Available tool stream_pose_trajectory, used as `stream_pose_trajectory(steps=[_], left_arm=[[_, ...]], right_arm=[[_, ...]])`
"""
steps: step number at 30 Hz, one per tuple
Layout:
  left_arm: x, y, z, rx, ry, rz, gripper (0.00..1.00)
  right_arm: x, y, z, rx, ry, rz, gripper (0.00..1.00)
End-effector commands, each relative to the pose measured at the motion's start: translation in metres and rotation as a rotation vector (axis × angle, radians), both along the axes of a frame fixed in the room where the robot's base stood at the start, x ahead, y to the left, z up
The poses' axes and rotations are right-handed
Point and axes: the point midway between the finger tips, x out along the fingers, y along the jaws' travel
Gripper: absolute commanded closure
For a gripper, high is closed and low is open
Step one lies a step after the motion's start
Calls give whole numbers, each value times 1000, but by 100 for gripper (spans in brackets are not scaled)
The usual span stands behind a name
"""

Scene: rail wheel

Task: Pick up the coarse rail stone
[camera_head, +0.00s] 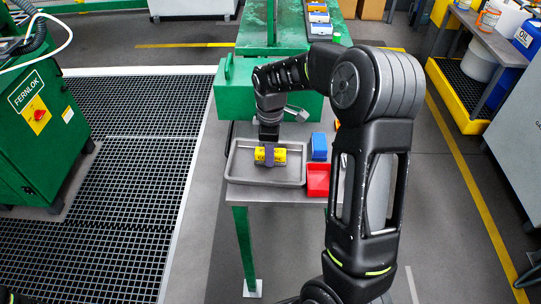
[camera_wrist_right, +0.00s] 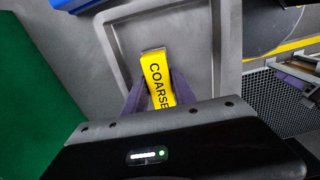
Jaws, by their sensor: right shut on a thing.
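The coarse rail stone (camera_head: 281,156) is a yellow block at the grey tray (camera_head: 246,178) on the bench. In the right wrist view the stone (camera_wrist_right: 156,73) shows the black word "COARSE", its lower end hidden by the gripper body. My right gripper (camera_head: 269,157) points down over the stone's middle. Its purple fingers close on both sides of the stone in the right wrist view (camera_wrist_right: 158,88), so it is shut on it. I cannot tell whether the stone touches the tray floor. My left gripper is not in view.
My right arm crosses the bench's right side. A green FERNLOK cabinet (camera_head: 37,125) stands left.

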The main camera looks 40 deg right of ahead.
Motion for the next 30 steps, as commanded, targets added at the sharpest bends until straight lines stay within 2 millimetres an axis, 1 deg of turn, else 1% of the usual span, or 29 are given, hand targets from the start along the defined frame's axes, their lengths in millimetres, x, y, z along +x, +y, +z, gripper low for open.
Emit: stream_pose_trajectory(steps=[1,7,22,26,30], left_arm=[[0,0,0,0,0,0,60],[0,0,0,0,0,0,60],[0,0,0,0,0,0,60],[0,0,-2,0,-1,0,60],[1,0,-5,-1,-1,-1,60]], right_arm=[[0,0,0,0,0,0,84],[0,0,0,0,0,0,100],[0,0,3,0,-1,0,100],[1,0,14,0,-4,0,100],[1,0,37,-1,-6,0,100]])
